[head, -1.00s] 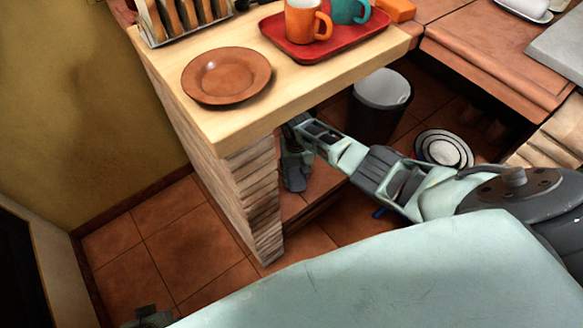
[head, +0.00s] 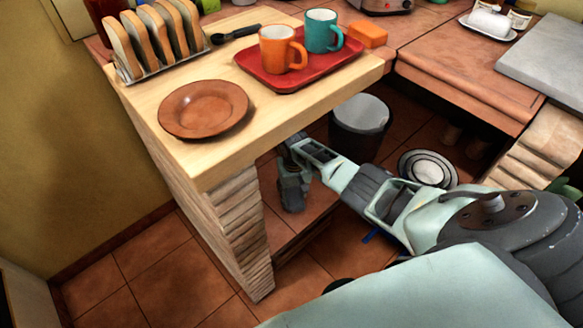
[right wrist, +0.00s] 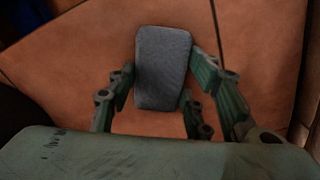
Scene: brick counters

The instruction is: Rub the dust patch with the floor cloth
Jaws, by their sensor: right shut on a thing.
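My right gripper (head: 292,192) is low beside the brick leg of the wooden counter, over the tiled floor. In the right wrist view, my right gripper (right wrist: 160,85) has its fingers on both sides of a grey, rounded rectangular floor cloth (right wrist: 162,60) and is shut on it. Terracotta tiles show beyond the cloth; whether it touches them I cannot tell. I cannot make out a dust patch in either view. My left gripper is not in view.
The wooden counter (head: 290,98) overhangs near my right arm, its brick leg (head: 238,225) to the left. On it are a brown plate (head: 204,109), a red tray (head: 300,72) with mugs and a toast rack (head: 165,60). A bin (head: 360,122) and pet bowl (head: 428,168) stand behind the arm.

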